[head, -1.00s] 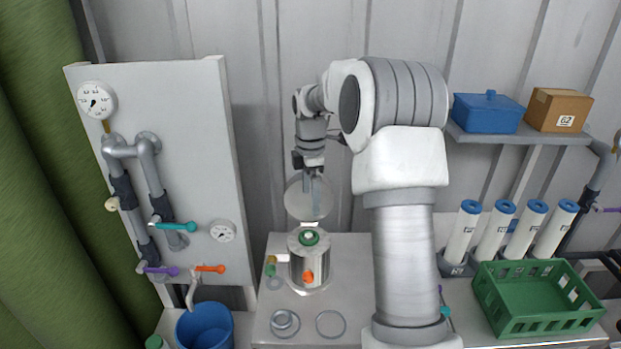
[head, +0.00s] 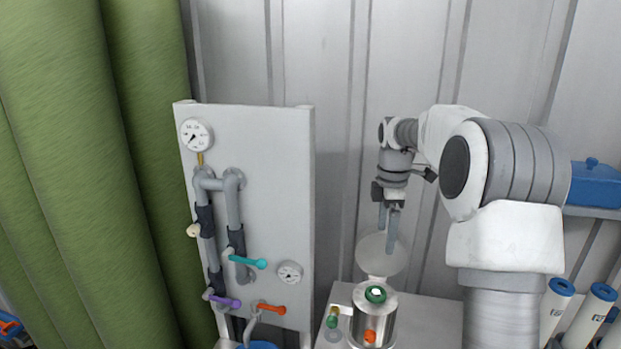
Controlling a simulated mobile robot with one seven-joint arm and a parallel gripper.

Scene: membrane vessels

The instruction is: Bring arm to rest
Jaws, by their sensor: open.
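My gripper (head: 389,247) points down with its two fingers apart. It is open and empty. It hangs above and slightly to the right of a steel vessel (head: 375,322) on the bench, with a clear gap to it. The vessel has a green ring with a white centre on top and an orange knob on its front. A pale round lid (head: 382,254) stands tilted up behind the vessel, and the fingers overlap it in the view. Whether they touch it I cannot tell.
A grey panel (head: 290,200) with gauges, pipes and coloured valve handles stands left of the vessel. A green curtain (head: 60,150) hangs further left. A blue box (head: 596,185) sits on a shelf at right. White tubes with blue caps (head: 556,308) stand below it.

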